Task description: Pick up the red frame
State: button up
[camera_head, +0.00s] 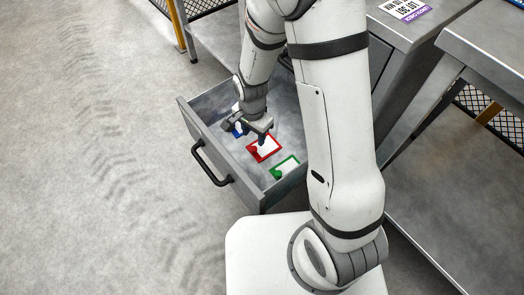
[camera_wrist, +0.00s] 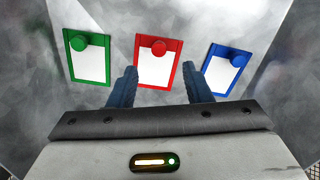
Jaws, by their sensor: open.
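The red frame (camera_head: 261,151) lies flat in the open grey drawer (camera_head: 215,158), a white card inside its border and a round red knob on one edge. In the wrist view the red frame (camera_wrist: 159,47) lies in the middle, beyond and between my fingertips. My gripper (camera_head: 260,136) is inside the drawer, above the red frame. The wrist view shows my gripper (camera_wrist: 160,78) with its two dark fingers apart and nothing between them but the view of the frame's lower part. I cannot tell the exact height above it.
A green frame (camera_head: 284,167) and a blue frame (camera_head: 237,130) lie in the drawer on either side of the red one. The drawer walls surround them, with a black handle (camera_head: 212,163) outside. A metal bench (camera_head: 470,180) stands at the right. The floor at left is clear.

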aim_at(254, 148)
notch_tip(254, 148, down, 8)
jog(key=b, duration=0.3)
jog(key=shift+s+r+b, duration=0.15)
jog(key=shift+r+b, duration=0.1)
jog(key=shift+b, duration=0.15)
jog(key=shift+r, duration=0.1)
grip_shut()
